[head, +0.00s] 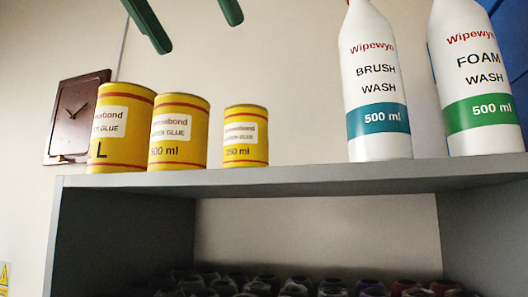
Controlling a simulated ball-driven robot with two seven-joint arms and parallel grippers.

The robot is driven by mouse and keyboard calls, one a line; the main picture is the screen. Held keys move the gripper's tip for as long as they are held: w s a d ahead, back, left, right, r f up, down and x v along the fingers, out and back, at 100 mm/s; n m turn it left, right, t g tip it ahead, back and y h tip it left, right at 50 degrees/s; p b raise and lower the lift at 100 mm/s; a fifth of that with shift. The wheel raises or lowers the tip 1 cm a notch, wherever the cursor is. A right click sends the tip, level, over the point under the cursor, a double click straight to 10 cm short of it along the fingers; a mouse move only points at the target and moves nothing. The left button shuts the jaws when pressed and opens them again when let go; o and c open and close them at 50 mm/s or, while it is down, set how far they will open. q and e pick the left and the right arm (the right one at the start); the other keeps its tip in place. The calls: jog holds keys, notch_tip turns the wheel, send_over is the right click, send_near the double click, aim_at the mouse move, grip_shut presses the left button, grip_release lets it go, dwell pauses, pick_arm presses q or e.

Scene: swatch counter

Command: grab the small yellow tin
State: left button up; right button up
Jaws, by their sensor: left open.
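Three yellow tins with red bands and white labels stand upright in a row on top of a grey shelf unit. The smallest yellow tin (246,152), marked 250 ml, is the rightmost. The middle tin (180,153) reads 500 ml, and the largest tin (123,158) at the left shows an L. My left gripper (198,38) shows at the top edge as two green fingers, spread apart with nothing between them. In the picture it is above the tins, up and to the left of the small one. My right gripper is not in view.
The grey shelf top (300,178) is bare between the small tin and a white brush wash bottle (375,85). A foam wash bottle (473,80) stands right of that. Several dark containers (300,287) fill the shelf below.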

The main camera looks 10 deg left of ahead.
aim_at(245, 126)
pick_arm(q)
jog(key=x, duration=0.6)
jog(key=shift+s+f+b, duration=0.1)
jog(key=shift+f+b, duration=0.2)
jog(key=shift+f, duration=0.15)
jog(key=x, duration=0.4)
jog(key=shift+w+r, duration=0.25)
jog(key=shift+w+d+f, duration=0.1)
jog(key=shift+w, duration=0.15)
jog(key=p+x, duration=0.1)
jog(key=x, duration=0.3)
jog(key=shift+p, duration=0.35)
jog(key=shift+w+f, duration=0.1)
jog(key=shift+w, duration=0.1)
jog(key=shift+s, duration=0.25)
jog(key=c, duration=1.2)
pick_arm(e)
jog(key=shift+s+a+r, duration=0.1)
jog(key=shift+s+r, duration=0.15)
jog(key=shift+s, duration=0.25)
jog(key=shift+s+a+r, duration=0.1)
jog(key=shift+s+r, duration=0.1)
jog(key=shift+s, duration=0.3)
